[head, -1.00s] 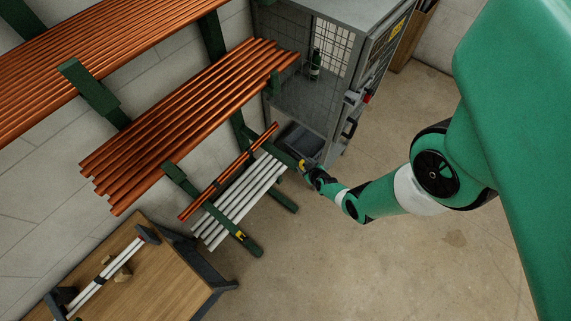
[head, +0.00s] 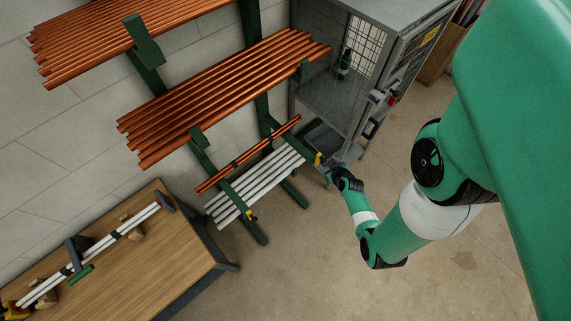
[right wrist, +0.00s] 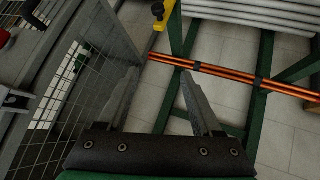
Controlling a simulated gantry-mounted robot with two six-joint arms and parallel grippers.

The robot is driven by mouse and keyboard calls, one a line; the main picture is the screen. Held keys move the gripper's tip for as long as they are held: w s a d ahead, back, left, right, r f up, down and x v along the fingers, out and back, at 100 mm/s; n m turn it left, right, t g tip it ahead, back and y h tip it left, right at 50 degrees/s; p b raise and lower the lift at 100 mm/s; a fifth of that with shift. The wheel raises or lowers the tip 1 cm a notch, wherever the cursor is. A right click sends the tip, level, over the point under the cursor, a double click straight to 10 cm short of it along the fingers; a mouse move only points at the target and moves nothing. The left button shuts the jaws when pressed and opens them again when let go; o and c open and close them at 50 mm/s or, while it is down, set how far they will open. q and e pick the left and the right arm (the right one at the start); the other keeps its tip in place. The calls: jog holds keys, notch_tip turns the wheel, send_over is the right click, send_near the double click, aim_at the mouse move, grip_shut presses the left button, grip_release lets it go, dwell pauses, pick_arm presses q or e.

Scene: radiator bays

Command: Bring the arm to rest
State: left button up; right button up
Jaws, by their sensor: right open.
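My right arm, green with white and black bands, comes in from the right in the head view. Its dark gripper (head: 334,179) is in front of the low end of the rack, beside the cage's lower front corner. In the right wrist view the two grey fingers (right wrist: 160,88) stand apart with nothing between them. Past them are the cage mesh on the left and the rack's green frame and copper pipes on the right. My left gripper is not in view.
A green rack holds copper pipes (head: 225,88) and, lower, white pipes (head: 256,186). A grey mesh cage (head: 372,62) stands right of it, with a dark bin (head: 322,138) low down. A wooden bench (head: 170,255) holds white pipes (head: 128,226). The floor in the middle is clear.

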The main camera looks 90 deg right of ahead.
jog(key=shift+v, duration=1.1)
jog(key=shift+d, duration=0.1)
